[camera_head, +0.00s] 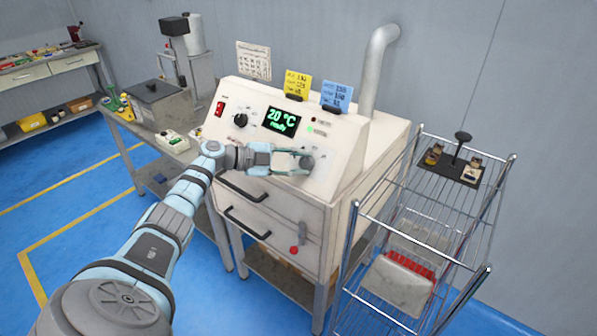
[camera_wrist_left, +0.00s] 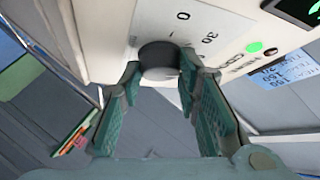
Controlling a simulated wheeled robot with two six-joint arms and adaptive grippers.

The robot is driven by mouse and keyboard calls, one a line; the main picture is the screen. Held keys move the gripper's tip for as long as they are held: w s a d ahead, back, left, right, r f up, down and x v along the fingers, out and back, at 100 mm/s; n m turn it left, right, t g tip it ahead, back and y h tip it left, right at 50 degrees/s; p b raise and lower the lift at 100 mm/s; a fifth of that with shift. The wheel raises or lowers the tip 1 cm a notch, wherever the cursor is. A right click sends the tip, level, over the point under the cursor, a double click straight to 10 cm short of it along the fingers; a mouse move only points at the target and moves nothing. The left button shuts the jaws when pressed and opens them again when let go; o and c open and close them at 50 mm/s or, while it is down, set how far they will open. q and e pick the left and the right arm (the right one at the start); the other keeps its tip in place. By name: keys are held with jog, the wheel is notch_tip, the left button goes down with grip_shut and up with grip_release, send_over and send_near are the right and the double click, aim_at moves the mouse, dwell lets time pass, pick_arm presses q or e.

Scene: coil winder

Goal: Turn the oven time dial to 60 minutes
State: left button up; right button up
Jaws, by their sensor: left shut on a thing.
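The oven (camera_head: 270,192) is a cream box with a sloped front panel. In the left wrist view, the two green fingers (camera_wrist_left: 160,68) press the dark round dial (camera_wrist_left: 158,54) from both sides. Printed marks 0 and 30 show on the panel beside it. Which mark the dial points to, I cannot tell. My right gripper is in neither view.
A black knob (camera_head: 240,119) and a display (camera_head: 282,122) reading 20 °C sit higher on the panel. Door handles (camera_head: 246,222) are below. A wire rack cart (camera_head: 420,230) stands close on the right, and a workbench (camera_head: 150,150) on the left.

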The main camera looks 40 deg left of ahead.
pick_arm(q)
jog(key=shift+w+r+m+g+b, duration=0.1)
jog(key=shift+r+m+g+b, duration=0.1)
jog(key=shift+m+g+b, duration=0.6)
jog(key=o, duration=1.2)
jog(key=shift+c, duration=0.2)
jog(key=v, duration=1.2)
jog(key=shift+f, duration=0.3)
